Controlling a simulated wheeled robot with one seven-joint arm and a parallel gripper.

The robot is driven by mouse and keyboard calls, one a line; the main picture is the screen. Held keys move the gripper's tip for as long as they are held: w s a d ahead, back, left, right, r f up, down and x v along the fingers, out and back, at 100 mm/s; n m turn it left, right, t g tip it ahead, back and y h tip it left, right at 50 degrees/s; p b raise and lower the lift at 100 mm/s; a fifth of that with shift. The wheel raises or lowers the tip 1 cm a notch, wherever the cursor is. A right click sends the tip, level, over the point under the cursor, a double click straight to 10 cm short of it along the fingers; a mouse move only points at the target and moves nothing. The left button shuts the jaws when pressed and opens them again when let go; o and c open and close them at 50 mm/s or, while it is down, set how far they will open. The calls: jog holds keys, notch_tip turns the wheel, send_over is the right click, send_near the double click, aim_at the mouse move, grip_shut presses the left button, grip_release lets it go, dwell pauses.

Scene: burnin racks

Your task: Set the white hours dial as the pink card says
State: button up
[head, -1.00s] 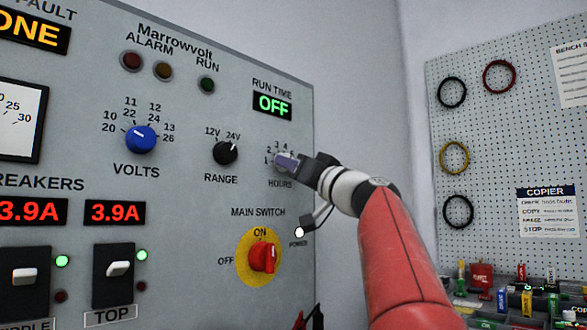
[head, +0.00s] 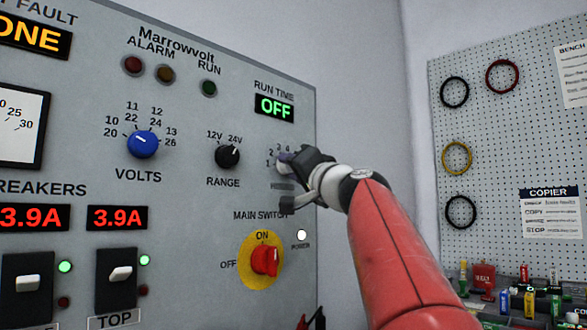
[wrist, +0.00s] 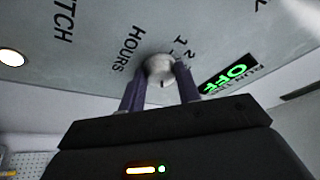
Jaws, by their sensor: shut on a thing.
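The white hours dial (wrist: 160,69) is on the panel beside the word HOURS, with the numbers 1 and 2 showing next to it in the wrist view. My gripper (wrist: 161,80) is shut on the dial, one finger on each side of it. In the head view my gripper (head: 284,160) covers most of the dial and part of its scale. The run time display (head: 274,107) above reads OFF. The pink card is not in view.
The black range knob (head: 228,157) and blue volts knob (head: 142,144) are left of the hours dial. The red main switch (head: 264,260) on its yellow plate is below, pointing to ON. A pegboard (head: 500,140) with cable loops is at the right.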

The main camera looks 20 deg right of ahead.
jog(key=o, duration=1)
jog(key=b+v, duration=0.3)
jog(key=v, duration=0.4)
jog(key=shift+s+f, duration=0.15)
jog(key=shift+s, duration=0.2)
